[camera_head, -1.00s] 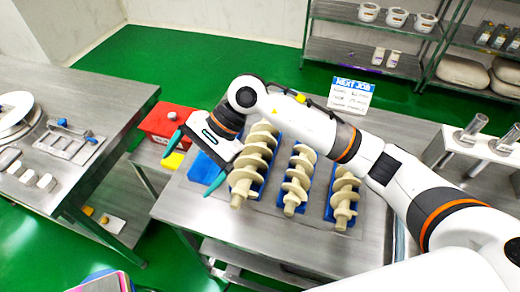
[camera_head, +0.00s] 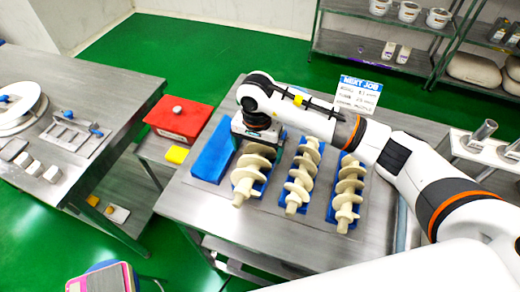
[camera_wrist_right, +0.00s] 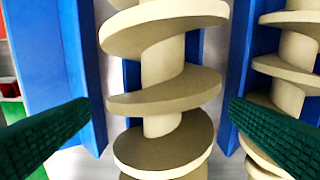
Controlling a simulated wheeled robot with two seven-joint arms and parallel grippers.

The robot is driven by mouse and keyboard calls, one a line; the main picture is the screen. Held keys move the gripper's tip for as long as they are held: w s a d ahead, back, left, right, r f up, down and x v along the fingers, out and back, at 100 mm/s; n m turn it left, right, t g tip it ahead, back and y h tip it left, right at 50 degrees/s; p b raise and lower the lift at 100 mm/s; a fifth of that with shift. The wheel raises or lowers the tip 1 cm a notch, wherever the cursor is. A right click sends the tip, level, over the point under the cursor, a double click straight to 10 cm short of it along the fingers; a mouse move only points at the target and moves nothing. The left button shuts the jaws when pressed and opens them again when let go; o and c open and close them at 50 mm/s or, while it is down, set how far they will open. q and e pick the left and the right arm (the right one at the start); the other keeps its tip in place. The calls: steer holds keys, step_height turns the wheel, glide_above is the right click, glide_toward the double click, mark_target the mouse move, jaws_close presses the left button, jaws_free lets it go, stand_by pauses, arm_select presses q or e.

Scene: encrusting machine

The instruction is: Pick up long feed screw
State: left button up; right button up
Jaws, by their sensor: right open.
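Three cream feed screws lie side by side in blue cradles on the steel table: a left one (camera_head: 246,180), a middle one (camera_head: 299,180) and a right one (camera_head: 347,195). I cannot tell for sure which is the long one. My right gripper (camera_head: 257,140) is over the far part of the left screw and hides it; its fingertips are hidden in the head view. In the right wrist view my open fingers (camera_wrist_right: 160,112) point at the left screw (camera_wrist_right: 165,90), one green finger on each side, with gaps between. My left gripper is not in view.
A red box (camera_head: 178,118) and a yellow block (camera_head: 177,154) stand beside the table. The neighbouring screw (camera_wrist_right: 293,60) is close to the right finger. The front of the steel table (camera_head: 215,212) is clear.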

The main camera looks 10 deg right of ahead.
step_height(320, 180, down, 4)
steer(key=shift+s+r+p, duration=0.15)
steer(key=shift+r+p, duration=0.1)
steer(key=shift+p, duration=0.45)
steer(key=shift+f, duration=0.35)
steer(key=shift+c, duration=0.6)
steer(key=c, duration=1.2)
steer(key=shift+r, duration=0.1)
